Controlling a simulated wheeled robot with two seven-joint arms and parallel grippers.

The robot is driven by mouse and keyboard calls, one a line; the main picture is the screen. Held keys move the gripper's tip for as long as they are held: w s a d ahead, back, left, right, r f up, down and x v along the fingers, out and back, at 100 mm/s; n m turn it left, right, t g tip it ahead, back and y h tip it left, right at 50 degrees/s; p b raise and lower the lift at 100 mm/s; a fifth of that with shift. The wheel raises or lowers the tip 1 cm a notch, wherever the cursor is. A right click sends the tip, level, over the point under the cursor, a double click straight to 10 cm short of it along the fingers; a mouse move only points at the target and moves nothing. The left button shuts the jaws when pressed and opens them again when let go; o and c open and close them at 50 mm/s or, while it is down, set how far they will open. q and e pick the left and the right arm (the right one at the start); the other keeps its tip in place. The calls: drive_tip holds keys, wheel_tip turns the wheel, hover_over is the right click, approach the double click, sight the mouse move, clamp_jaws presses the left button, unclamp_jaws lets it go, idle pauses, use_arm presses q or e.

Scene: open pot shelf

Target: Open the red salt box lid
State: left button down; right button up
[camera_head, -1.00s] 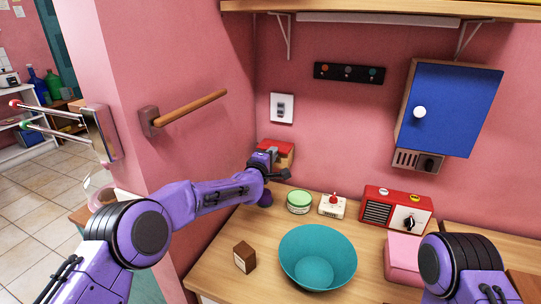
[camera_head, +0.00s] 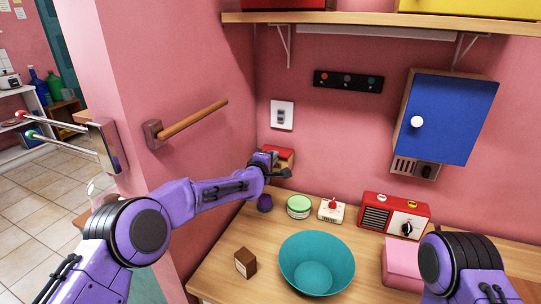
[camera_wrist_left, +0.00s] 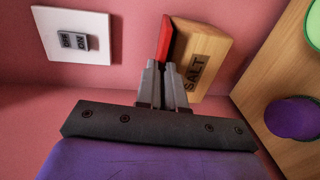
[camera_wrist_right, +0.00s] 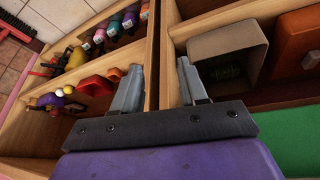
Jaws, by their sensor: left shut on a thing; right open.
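The salt box (camera_head: 289,164) is a wooden box with a red lid (camera_head: 278,150), against the back wall behind my left gripper (camera_head: 279,169). In the left wrist view the wooden box (camera_wrist_left: 205,45) bears the word SALT, and the red lid (camera_wrist_left: 165,40) lies along its left side, seemingly closed or nearly so. My left gripper (camera_wrist_left: 162,68) is shut on the lid's near edge; the fingertips hide the exact contact. My right gripper (camera_wrist_right: 160,80) is open and empty, in front of shelf compartments in the right wrist view. The head view shows the right arm but not its gripper.
A purple item (camera_head: 265,203), green-lidded jar (camera_head: 299,206), timer with red knob (camera_head: 332,209) and red radio (camera_head: 394,215) line the counter. A teal bowl (camera_head: 317,264) and brown box (camera_head: 245,262) stand nearer. A light switch (camera_head: 282,114) is above the salt box.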

use_arm(q)
drive_tip(key=shift+g+y, duration=0.3)
drive_tip(key=shift+g, duration=0.4)
drive_tip(key=shift+w+d+r+p, duration=0.1)
drive_tip(key=shift+w+r+p, duration=0.2)
drive_tip(key=shift+r+p, duration=0.35)
drive_tip(key=shift+w+d+r+p, duration=0.1)
drive_tip(key=shift+w+r+p, duration=0.2)
drive_tip(key=shift+r, duration=0.65)
drive_tip(key=shift+w+d+r+p, duration=0.1)
drive_tip(key=shift+w+r+p, duration=0.15)
drive_tip(key=shift+r+p, duration=0.4)
use_arm(e)
drive_tip(key=shift+r, duration=2.05)
use_arm(q)
drive_tip(key=shift+r, duration=0.15)
